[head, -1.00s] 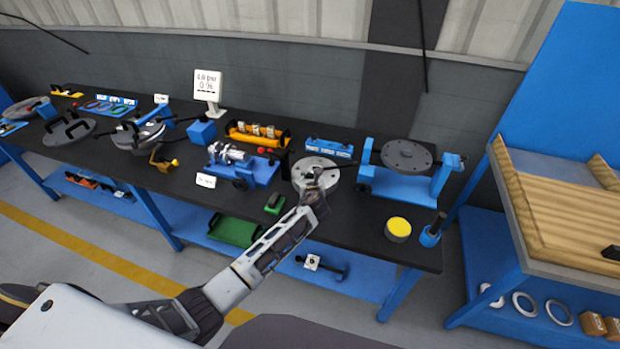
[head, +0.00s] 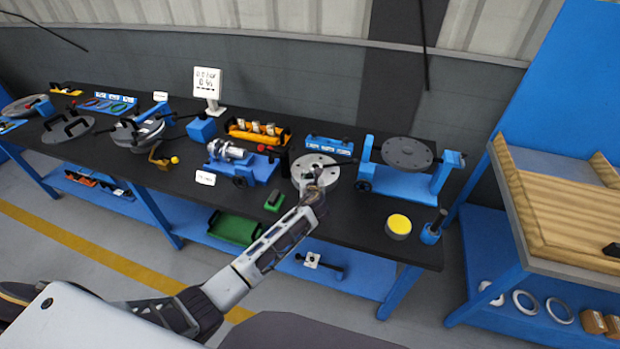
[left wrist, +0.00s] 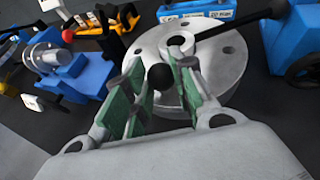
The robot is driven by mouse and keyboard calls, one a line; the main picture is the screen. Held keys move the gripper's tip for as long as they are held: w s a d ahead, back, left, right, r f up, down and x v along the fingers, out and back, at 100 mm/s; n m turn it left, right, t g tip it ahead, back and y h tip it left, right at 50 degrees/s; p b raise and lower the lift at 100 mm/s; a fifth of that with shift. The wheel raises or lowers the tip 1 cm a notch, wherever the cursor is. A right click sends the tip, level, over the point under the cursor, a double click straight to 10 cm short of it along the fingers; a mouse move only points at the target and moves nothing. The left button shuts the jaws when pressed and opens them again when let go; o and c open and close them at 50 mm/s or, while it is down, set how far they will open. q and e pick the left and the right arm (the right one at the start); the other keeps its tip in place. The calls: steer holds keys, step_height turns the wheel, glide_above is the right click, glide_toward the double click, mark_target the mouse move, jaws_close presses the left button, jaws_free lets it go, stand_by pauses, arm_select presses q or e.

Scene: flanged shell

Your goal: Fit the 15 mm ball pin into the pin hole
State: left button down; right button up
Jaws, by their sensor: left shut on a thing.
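My left gripper (head: 317,186) is over the near side of a round silver flanged disc (head: 301,169) on the black bench. In the left wrist view my left gripper (left wrist: 158,80) has its green-padded fingers around a black ball (left wrist: 160,76), the visible end of the ball pin. The pin's shank is hidden behind the ball and fingers. The disc (left wrist: 227,70) lies beyond the fingertips, with a raised central ring (left wrist: 180,43) and several small rim holes. I cannot tell which hole is the pin hole, or whether the pin touches the disc. My right gripper is not in view.
A black-handled bar (left wrist: 240,22) reaches over the disc. A blue stand with a grey plate (head: 407,153) is to its right, a blue fixture with a metal cylinder (head: 231,151) to its left. A green block (head: 274,201) and yellow-topped puck (head: 398,226) are nearer the front edge.

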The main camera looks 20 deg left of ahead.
arm_select(q)
steer(key=shift+f, duration=0.25)
steer(key=c, duration=1.1)
jaws_free()
steer(key=shift+s, duration=0.1)
steer(key=shift+v, duration=5.9)
